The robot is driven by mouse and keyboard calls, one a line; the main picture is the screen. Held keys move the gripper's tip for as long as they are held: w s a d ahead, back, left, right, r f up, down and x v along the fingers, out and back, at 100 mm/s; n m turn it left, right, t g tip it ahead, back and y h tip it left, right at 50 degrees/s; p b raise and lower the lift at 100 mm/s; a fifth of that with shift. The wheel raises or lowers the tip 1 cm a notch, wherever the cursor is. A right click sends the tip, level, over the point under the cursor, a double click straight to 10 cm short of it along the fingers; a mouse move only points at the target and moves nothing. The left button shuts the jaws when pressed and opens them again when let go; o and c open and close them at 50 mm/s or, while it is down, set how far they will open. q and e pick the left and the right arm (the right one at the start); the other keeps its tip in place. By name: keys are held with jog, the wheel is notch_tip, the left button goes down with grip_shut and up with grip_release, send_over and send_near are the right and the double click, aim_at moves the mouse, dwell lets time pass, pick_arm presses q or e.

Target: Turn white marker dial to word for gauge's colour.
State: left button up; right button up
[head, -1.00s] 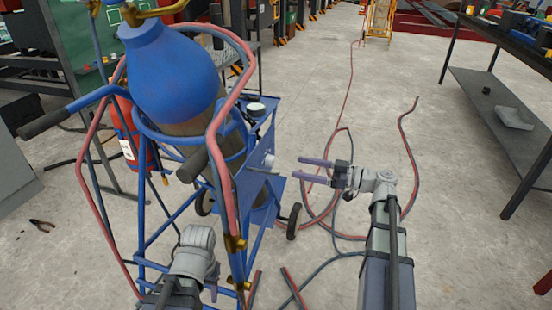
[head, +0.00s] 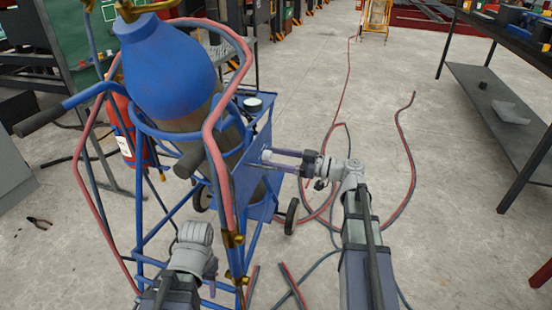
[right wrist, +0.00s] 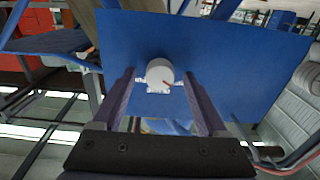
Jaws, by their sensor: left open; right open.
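The white marker dial (right wrist: 159,72) sits on the blue panel (right wrist: 235,50) in the right wrist view. A thin orange-brown mark shows on its right side. Small white words lie left, right and below it, too small to read. My right gripper (head: 267,160) is open, its fingers pointing at the panel either side of the dial; I cannot tell whether they touch it. A round gauge (head: 253,103) with a pale face stands on the cart's top; its colour reading cannot be made out. My left gripper (head: 211,274) is low by the cart, partly hidden and empty.
The blue cart carries a large blue-topped cylinder (head: 165,70) and red and grey hoses. A red extinguisher (head: 125,125) hangs at its left. More hose (head: 408,150) lies on the floor to the right. A workbench (head: 500,90) stands at far right.

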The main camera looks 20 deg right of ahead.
jog(key=shift+c, duration=0.3)
grip_shut()
dwell(0.4)
jog(key=m, duration=1.8)
jog(key=shift+m, duration=0.3)
jog(key=m, duration=0.5)
jog(key=shift+m, duration=0.3)
